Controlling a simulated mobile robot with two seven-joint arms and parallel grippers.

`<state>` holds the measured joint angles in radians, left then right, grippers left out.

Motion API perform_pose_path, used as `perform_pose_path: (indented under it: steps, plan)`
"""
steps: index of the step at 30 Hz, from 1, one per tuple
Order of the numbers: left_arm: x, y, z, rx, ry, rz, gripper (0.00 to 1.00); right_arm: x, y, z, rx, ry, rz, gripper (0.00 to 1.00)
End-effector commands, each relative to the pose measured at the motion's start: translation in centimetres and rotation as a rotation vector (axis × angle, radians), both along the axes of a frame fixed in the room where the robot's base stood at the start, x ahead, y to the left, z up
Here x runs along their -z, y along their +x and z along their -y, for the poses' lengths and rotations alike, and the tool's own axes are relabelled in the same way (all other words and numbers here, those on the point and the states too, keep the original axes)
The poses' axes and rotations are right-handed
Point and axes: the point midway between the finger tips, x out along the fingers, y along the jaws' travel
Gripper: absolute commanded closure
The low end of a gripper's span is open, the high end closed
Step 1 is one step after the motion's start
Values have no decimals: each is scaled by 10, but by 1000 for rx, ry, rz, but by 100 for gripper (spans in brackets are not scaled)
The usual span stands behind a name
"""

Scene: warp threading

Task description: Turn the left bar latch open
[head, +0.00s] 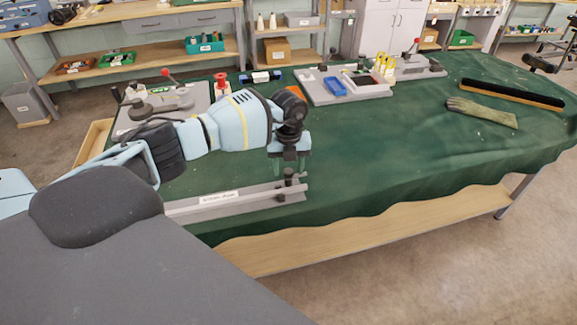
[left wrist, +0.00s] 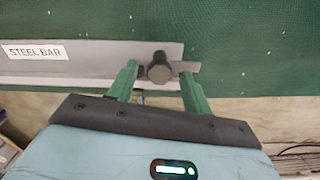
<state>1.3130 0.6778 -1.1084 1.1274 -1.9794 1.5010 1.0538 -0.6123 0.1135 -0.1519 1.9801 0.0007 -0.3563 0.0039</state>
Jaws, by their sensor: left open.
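The left bar latch shows as a dark knob (left wrist: 160,68) near the right end of a grey bar fixture (left wrist: 95,52) labelled STEEL BAR. In the head view the knob (head: 289,174) stands upright near the fixture's right end, and the fixture (head: 225,200) lies along the table's front edge. My left gripper (head: 289,163) is over the latch, pointing down. In the left wrist view its green fingers (left wrist: 160,70) are open, one on each side of the knob; I cannot tell whether either touches it. My right gripper is not in view.
The green-covered table (head: 370,170) is clear to the right of the latch. A brush (head: 510,95) and a glove (head: 480,112) lie at the right. A grey tray with a blue block (head: 335,86) stands behind my arm. A red-knobbed fixture (head: 165,98) stands back left.

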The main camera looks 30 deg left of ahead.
Motion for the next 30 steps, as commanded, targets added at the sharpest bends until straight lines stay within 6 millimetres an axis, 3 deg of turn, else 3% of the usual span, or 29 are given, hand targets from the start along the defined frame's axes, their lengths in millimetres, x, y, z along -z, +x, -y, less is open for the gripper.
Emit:
perform_pose_path:
  steps: [7,21,30]
  plan:
    - [-7,0,0,0,0,2,51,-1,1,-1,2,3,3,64]
    - [-72,0,0,0,0,2,51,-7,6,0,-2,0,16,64]
    - [-78,0,0,0,-1,-1,51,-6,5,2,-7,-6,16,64]
